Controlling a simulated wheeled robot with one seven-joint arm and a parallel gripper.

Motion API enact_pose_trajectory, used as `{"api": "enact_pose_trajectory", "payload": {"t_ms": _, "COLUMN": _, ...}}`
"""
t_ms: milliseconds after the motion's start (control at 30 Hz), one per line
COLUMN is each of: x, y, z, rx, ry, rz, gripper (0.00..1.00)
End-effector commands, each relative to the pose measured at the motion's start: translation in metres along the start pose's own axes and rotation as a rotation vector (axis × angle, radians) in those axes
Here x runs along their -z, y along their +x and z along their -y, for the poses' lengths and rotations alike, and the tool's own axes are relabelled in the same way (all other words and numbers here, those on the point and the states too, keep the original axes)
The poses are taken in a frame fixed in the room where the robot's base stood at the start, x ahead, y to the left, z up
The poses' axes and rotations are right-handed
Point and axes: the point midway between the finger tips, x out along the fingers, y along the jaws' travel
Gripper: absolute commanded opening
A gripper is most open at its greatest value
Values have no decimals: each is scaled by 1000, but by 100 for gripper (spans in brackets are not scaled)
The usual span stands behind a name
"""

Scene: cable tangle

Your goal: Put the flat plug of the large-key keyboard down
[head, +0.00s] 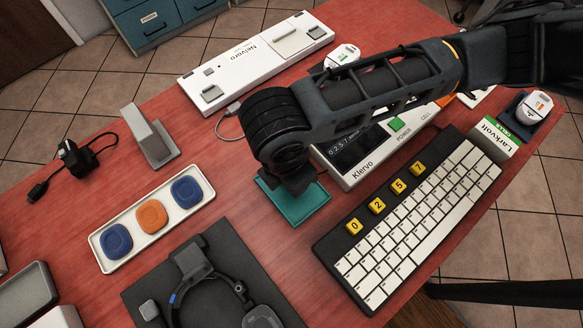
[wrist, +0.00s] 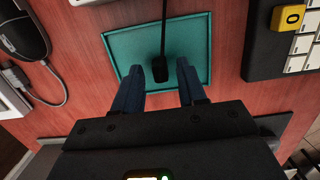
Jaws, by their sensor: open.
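A black plug (wrist: 160,70) on a black cable lies over the teal tray (wrist: 195,35) in the wrist view, with the cable running up past the tray's far edge. My gripper (wrist: 159,68) is open, one dark blue finger on each side of the plug, with gaps to both. In the head view my gripper (head: 292,186) is low over the teal tray (head: 305,212), and my arm hides the plug. The black keyboard with large white keys (head: 405,235) lies right of the tray; the cable's link to it is not visible.
The Klervo unit (head: 358,172) stands just behind the tray, partly under my arm. A white tray with coloured pads (head: 128,250) and a headset on a dark mat (head: 265,280) lie left and in front. Bare red tabletop (head: 225,190) shows left of the teal tray.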

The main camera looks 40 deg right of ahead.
Motion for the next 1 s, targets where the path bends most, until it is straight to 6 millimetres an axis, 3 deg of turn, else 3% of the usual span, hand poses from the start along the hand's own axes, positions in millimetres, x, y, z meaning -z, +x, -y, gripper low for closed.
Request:
{"api": "enact_pose_trajectory", "payload": {"t_ms": 167, "x": 0, "y": -20, "z": 0, "rx": -2, "ry": -3, "rz": -2, "gripper": 41}}
{"api": "enact_pose_trajectory", "payload": {"t_ms": 600, "x": 0, "y": -104, "z": 0, "rx": -2, "ry": -2, "rz": -2, "gripper": 41}}
{"api": "enact_pose_trajectory", "payload": {"t_ms": 800, "x": 0, "y": -120, "z": 0, "rx": -1, "ry": 0, "rz": -1, "gripper": 41}}
{"api": "enact_pose_trajectory", "payload": {"t_ms": 1000, "x": 0, "y": -122, "z": 0, "rx": 0, "ry": 0, "rz": 0, "gripper": 41}}
